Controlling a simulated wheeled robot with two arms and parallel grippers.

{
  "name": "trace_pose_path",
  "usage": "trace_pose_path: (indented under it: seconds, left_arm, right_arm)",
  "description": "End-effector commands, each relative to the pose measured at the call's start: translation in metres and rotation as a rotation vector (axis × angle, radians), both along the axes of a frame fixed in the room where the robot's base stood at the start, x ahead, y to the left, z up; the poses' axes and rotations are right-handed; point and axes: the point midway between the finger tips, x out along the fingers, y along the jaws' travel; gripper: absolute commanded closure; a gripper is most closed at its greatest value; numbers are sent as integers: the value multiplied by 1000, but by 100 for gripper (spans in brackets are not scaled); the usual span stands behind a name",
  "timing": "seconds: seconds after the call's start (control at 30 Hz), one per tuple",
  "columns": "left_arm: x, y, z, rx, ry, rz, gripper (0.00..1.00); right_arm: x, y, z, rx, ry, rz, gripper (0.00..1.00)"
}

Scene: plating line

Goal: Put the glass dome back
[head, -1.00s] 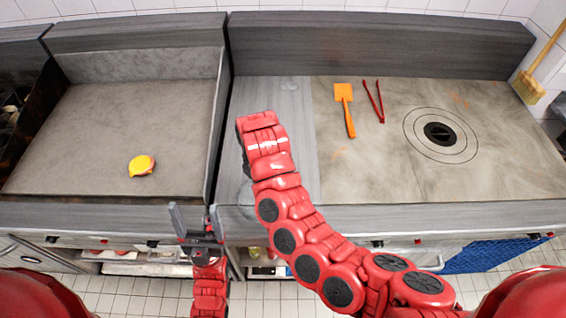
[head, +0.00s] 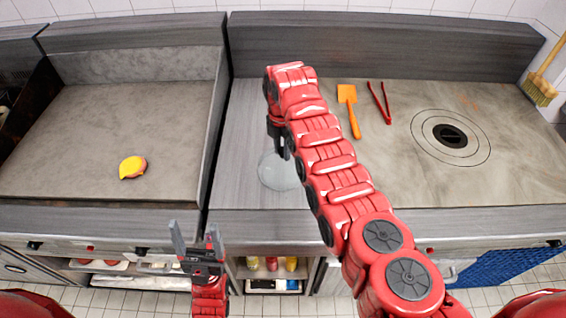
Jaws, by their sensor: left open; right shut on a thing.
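The glass dome (head: 277,174) is clear and faint, over the grey wooden-looking strip between the two cooking surfaces, near its front. My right gripper (head: 284,152) points down at its top and is shut on it; the arm partly hides the gripper. I cannot tell whether the dome's rim touches the surface. My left gripper (head: 197,241) is open and empty, low in front of the counter's front edge, away from the dome.
A yellow-topped food piece (head: 133,167) lies on the left griddle (head: 75,130). An orange spatula (head: 349,108) and red tongs (head: 379,102) lie on the right hot plate (head: 400,180), by a round burner (head: 450,136). My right arm covers part of the strip.

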Motion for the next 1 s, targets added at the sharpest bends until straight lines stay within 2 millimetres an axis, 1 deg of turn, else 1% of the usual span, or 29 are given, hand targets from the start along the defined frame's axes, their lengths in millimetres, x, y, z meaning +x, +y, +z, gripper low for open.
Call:
trace_pose_path:
  seconds: [0.03,0.17,0.27,0.3,0.37,0.4,0.5,0.6,0.8,0.9,0.93,1.0]
  left_arm:
    - [0,0,-4,0,0,0,24]
    - [0,0,-8,0,0,0,24]
    - [0,0,-18,0,0,0,24]
    - [0,0,-2,0,1,0,24]
    - [0,0,7,0,-1,0,24]
    - [0,0,-1,0,-1,0,24]
    - [0,0,-5,0,0,0,24]
    - [0,0,-5,0,0,0,24]
    - [0,0,-5,0,0,0,24]
    - [0,0,-8,0,0,0,24]
    - [0,0,-8,0,0,0,24]
    - [0,0,-7,0,0,0,24]
  right_arm:
    - [1,0,-2,0,1,0,100]
    - [3,-1,-1,3,1,-1,100]
    - [6,-2,-2,8,-1,-3,100]
    - [4,-2,-2,6,7,-3,100]
    - [3,-2,-12,4,8,-3,100]
    - [4,-3,-22,5,6,-3,100]
    - [4,-2,-32,6,5,-2,100]
    - [4,-2,-35,7,4,-2,100]
    - [5,-2,-35,7,3,-3,100]
    - [5,-2,-38,6,2,-3,100]
    - [5,-3,-38,7,3,-3,65]
    - [5,-2,-37,6,2,-3,52]
